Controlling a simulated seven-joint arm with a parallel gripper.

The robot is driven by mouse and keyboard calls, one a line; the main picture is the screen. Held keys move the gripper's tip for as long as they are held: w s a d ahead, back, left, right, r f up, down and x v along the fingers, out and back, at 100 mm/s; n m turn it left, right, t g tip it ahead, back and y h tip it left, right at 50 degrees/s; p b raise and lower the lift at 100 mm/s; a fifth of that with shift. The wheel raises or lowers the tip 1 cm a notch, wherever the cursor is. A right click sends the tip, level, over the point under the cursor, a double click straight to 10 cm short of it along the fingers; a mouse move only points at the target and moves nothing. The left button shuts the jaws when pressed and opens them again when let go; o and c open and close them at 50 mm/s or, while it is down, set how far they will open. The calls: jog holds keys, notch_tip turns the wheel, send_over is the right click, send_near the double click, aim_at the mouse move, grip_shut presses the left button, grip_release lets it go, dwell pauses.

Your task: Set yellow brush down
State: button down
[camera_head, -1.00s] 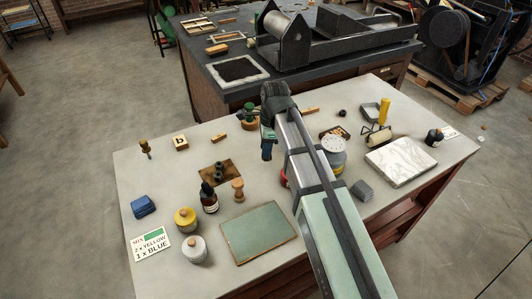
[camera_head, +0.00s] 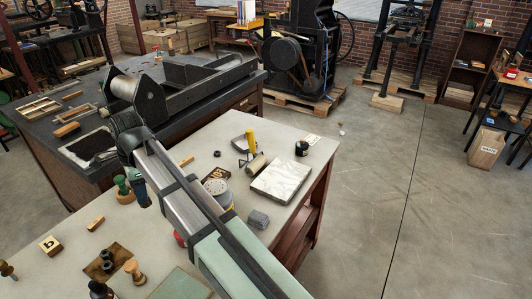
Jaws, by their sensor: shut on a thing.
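My gripper (camera_head: 140,195) hangs over the left part of the near table, pointing down, just right of a green-topped piece on a round wooden base (camera_head: 123,190). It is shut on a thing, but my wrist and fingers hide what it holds. I cannot make out a yellow brush in it. A yellow upright handle (camera_head: 250,140) stands at the table's back right, by a pale roller (camera_head: 257,165); it looks like part of the roller. The near table top (camera_head: 285,238) is pale grey.
A marble slab (camera_head: 281,181), a grey block (camera_head: 258,219), a round white-topped tin (camera_head: 221,194) and a dark jar (camera_head: 301,148) stand on the right. Lower left are a lettered block (camera_head: 51,245) and a wooden peg (camera_head: 134,271). A dark bench (camera_head: 160,110) lies behind.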

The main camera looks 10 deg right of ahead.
jog(key=shift+w+d+r, duration=0.1)
jog(key=shift+w+r, duration=0.15)
jog(key=shift+r, duration=0.3)
jog(key=shift+w+d+r, duration=0.1)
jog(key=shift+w+r, duration=0.15)
jog(key=shift+r, duration=0.25)
jog(key=w+d+m, duration=0.5)
jog(key=w+d, duration=1.4)
jog(key=w, duration=0.3)
jog(key=w+d+m, duration=0.1)
jog(key=w+d, duration=0.3)
jog(key=d, duration=0.5)
jog(key=w+d+m+t, duration=0.15)
jog(key=w+d, duration=0.25)
jog(key=d, duration=0.5)
jog(key=w+d+m, duration=0.2)
jog(key=w+d, duration=0.3)
jog(key=d, duration=0.4)
jog(key=shift+s+d+f, duration=0.1)
jog(key=shift+s+f, duration=0.05)
jog(key=shift+f, duration=3.65)
jog(key=shift+s+f, duration=0.1)
jog(key=shift+f, duration=3.7)
jog(key=shift+f, duration=0.2)
